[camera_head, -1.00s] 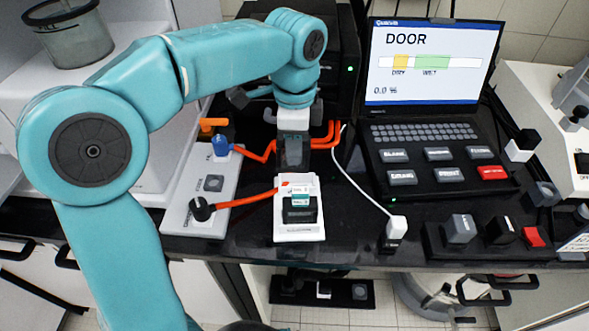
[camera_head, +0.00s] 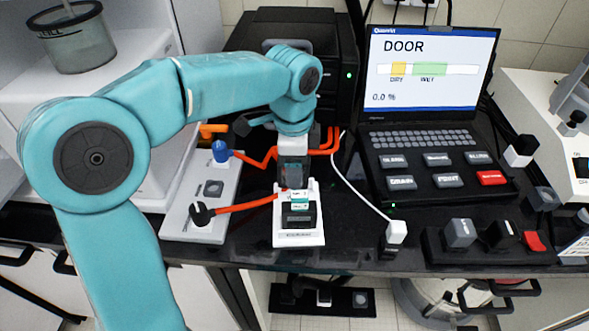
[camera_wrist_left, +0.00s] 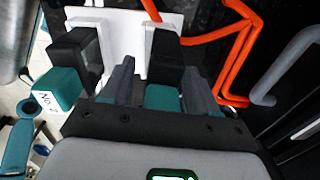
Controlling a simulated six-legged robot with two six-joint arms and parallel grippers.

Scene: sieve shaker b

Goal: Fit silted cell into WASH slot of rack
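A white rack (camera_head: 284,238) stands on the dark bench. A cell with a dark body (camera_head: 299,218) and a teal-and-white cap sits in its front part; in the left wrist view its labelled teal cap (camera_wrist_left: 58,91) is at the left. My left gripper (camera_head: 292,184) points down at the rack's rear part. In the left wrist view a second dark cell with a teal top (camera_wrist_left: 163,98) is between its grey fingers, apparently held. The fingers hide its lower end and the slot below. My right gripper is not in view.
An orange cable (camera_head: 245,205) runs close on the rack's left to a grey panel (camera_head: 205,225). More orange cables (camera_head: 325,147) lie behind the gripper. A laptop (camera_head: 432,65) reads DOOR and 0.0 %.

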